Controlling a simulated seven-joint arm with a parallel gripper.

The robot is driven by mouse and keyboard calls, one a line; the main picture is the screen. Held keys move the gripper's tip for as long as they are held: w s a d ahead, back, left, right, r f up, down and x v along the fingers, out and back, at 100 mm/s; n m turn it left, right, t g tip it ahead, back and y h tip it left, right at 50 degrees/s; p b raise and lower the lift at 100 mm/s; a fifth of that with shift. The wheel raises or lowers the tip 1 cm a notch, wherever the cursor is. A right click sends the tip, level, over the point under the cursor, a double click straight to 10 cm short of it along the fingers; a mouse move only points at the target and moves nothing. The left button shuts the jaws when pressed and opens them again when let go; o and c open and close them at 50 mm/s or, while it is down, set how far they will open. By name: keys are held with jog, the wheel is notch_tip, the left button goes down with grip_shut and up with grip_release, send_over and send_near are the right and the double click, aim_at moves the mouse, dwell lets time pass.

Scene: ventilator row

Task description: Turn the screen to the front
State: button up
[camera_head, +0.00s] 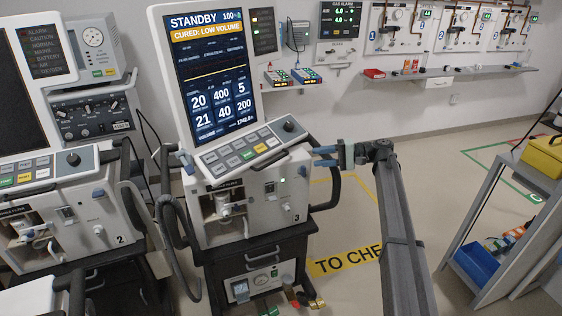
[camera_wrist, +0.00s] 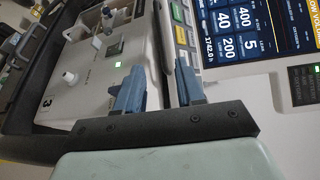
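The screen (camera_head: 214,75) of ventilator 3 stands upright on its white body (camera_head: 268,196), lit, reading STANDBY and CURED: LOW VOLUME. Its keypad panel with a dark knob (camera_head: 289,126) sits below the display. In the wrist view the screen (camera_wrist: 245,28) shows sideways at the upper right. My gripper (camera_head: 316,156) is at the right end of the ventilator, close to the panel's lower right corner. In the wrist view its two blue fingers (camera_wrist: 158,78) are apart, with a pale housing edge behind the gap. I cannot tell whether they touch it.
Ventilator 2 (camera_head: 95,225) stands close on the left, with hoses between the two. A dark handle (camera_head: 328,190) curves at ventilator 3's right side. A grey shelf rack (camera_head: 500,222) with a blue bin (camera_head: 477,261) stands at the right.

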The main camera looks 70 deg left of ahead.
aim_at(276, 161)
jog(key=x, duration=1.3)
jog(key=shift+s+a+f, duration=0.1)
jog(key=shift+s+a, duration=0.05)
jog(key=shift+s, duration=0.15)
jog(key=shift+c, duration=0.3)
grip_shut()
